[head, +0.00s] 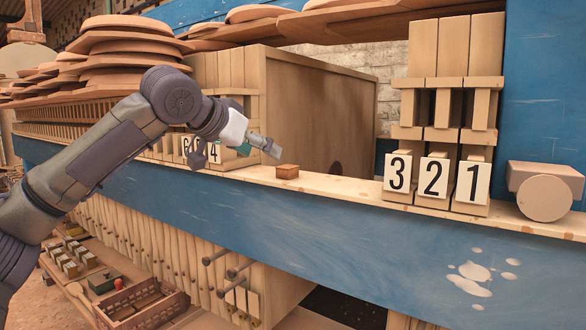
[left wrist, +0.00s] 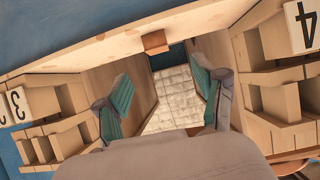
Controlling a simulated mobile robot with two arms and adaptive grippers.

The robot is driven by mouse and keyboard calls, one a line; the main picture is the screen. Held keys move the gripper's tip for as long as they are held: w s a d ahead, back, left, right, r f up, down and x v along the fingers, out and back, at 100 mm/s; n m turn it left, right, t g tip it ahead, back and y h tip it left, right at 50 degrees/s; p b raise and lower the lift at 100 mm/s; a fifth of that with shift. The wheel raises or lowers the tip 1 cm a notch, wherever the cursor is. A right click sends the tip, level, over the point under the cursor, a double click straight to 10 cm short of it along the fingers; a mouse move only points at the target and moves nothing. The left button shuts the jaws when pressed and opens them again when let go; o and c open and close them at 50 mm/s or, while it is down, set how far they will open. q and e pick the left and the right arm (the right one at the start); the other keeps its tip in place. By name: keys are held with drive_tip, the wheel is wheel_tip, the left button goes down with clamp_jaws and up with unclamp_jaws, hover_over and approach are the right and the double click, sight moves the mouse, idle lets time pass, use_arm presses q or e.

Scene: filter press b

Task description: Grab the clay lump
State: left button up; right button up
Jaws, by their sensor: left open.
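The clay lump (head: 287,171) is a small reddish-brown block. It sits on the light wooden ledge (head: 340,188) near the middle of the head view. It also shows in the left wrist view (left wrist: 155,42), at the top centre beyond the fingertips. My left gripper (head: 262,148) reaches in from the left and is just left of and above the lump, apart from it. In the left wrist view its two teal-padded fingers (left wrist: 165,92) are spread wide with nothing between them. My right gripper is in neither view.
Wooden blocks numbered 3, 2 and 1 (head: 435,178) stand right of the lump. A large wooden box (head: 318,105) stands behind it. A blue beam (head: 300,225) runs below the ledge. Stacked round boards (head: 125,45) are at upper left. The ledge between lump and numbered blocks is clear.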

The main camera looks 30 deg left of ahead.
sight(287, 166)
use_arm(q)
drive_tip(key=p+x, duration=0.1)
drive_tip(key=x, duration=0.4)
drive_tip(key=shift+p, duration=0.3)
drive_tip(key=shift+w+d+f, duration=0.15)
drive_tip(key=shift+w, duration=0.25)
drive_tip(key=shift+w+d+f+p, duration=0.15)
drive_tip(key=shift+w+p, duration=0.55)
drive_tip(key=shift+p, duration=0.25)
drive_tip(key=p+x, duration=0.1)
drive_tip(key=x, duration=0.2)
drive_tip(key=shift+d+f, duration=0.1)
drive_tip(key=shift+f, duration=0.05)
drive_tip(key=shift+w+f, duration=0.2)
drive_tip(key=shift+f, duration=0.05)
drive_tip(key=shift+s+r, duration=0.1)
drive_tip(key=shift+s, duration=0.05)
drive_tip(key=c, duration=1.2)
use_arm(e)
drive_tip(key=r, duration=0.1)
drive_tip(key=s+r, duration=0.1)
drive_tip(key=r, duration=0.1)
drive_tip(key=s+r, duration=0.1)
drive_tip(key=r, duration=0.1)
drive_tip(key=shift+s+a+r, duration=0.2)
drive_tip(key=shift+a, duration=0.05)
